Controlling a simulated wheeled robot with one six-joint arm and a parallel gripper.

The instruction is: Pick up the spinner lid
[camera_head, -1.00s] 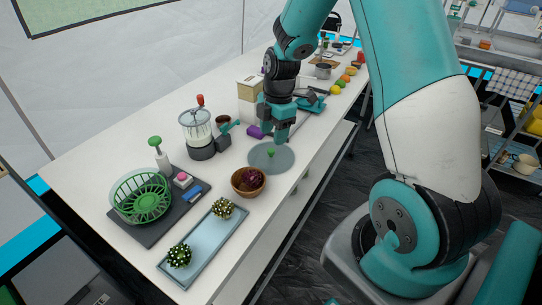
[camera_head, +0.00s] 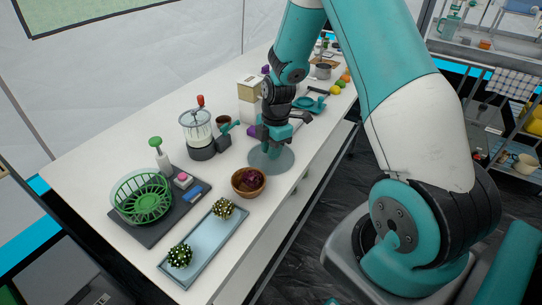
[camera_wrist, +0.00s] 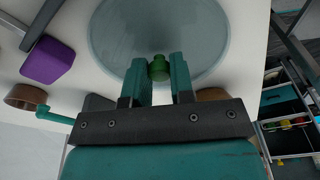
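The spinner lid (camera_head: 284,162) is a round translucent grey disc lying flat on the white table, near its front edge. Its green knob (camera_wrist: 158,68) shows in the wrist view between the two teal fingers of my gripper (camera_wrist: 158,78). The fingers are apart, with the knob between their tips; a narrow gap seems to remain, and I cannot tell if either finger touches it. In the head view my gripper (camera_head: 272,150) points down over the lid and hides the knob.
A wooden bowl (camera_head: 236,189) with a purple item stands close in front of the lid. A purple block (camera_wrist: 47,60) is beside my gripper. A green spinner basket (camera_head: 146,203) sits on a dark board (camera_head: 179,220) at left. A blue-grey tray (camera_head: 208,244) lies in front.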

